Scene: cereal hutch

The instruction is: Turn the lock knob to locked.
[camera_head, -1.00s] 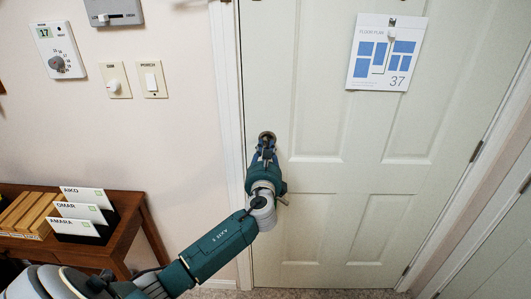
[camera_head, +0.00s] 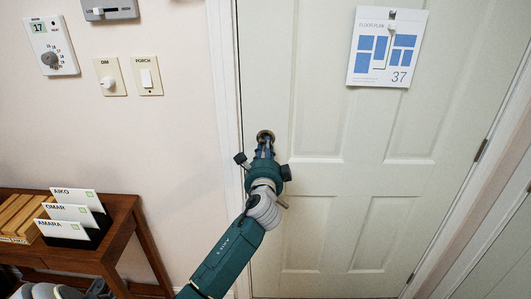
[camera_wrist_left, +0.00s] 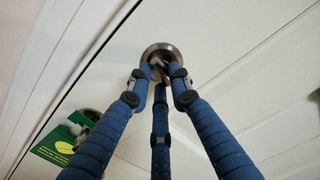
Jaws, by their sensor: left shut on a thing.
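The lock knob (camera_head: 265,134) is on the door's left side, set in a round metal plate. In the left wrist view the knob (camera_wrist_left: 158,65) sits between my three blue fingers, with the plate's rim showing above them. My left gripper (camera_head: 264,144) is shut on the knob, its fingertips around it. The fingers hide most of the knob, so I cannot tell which way it points.
The white panelled door (camera_head: 365,150) fills the right half. A green card (camera_wrist_left: 62,145) shows by a metal fitting at lower left in the wrist view. A wooden table (camera_head: 122,225) with name cards stands left. Switches and a thermostat (camera_head: 50,47) are on the wall.

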